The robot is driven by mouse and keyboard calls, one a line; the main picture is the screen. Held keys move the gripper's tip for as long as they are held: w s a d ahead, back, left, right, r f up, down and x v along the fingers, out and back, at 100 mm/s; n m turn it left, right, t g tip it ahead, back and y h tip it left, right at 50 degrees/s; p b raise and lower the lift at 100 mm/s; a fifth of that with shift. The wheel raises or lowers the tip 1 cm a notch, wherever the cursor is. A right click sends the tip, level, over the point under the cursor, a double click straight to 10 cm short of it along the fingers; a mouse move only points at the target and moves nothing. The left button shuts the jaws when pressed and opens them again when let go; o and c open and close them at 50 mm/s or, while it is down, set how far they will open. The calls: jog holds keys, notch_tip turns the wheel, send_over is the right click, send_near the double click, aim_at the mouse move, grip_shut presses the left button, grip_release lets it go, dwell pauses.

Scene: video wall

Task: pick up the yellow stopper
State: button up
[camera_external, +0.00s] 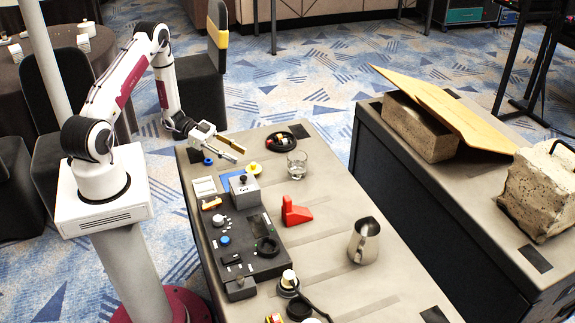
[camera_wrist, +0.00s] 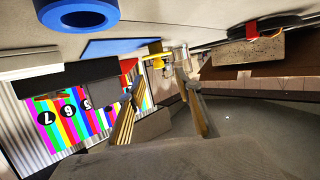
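The yellow stopper (camera_external: 254,168) stands near the far left end of the grey table, beside a clear glass. In the wrist view the yellow stopper (camera_wrist: 155,54) is small and lies beyond the fingertips, near the gap between them. My gripper (camera_external: 239,153) is above the table's far left end, a little left of and above the stopper in the external view. Its two fingers also show in the wrist view (camera_wrist: 160,79), spread apart with nothing between them. The gripper is open and does not touch the stopper.
A clear glass (camera_external: 297,164) and a black dish (camera_external: 301,132) stand near the stopper. A blue ring (camera_external: 208,161), a blue sheet (camera_external: 228,182) and a grey box (camera_external: 244,191) are close by. A red block (camera_external: 296,212) and a metal pitcher (camera_external: 364,241) stand nearer the camera.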

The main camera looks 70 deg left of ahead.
aim_at(252, 163)
jog(key=shift+w+d, duration=0.15)
jog(key=shift+d+f, duration=0.1)
jog(key=shift+x, duration=2.55)
jog(key=c, duration=0.9)
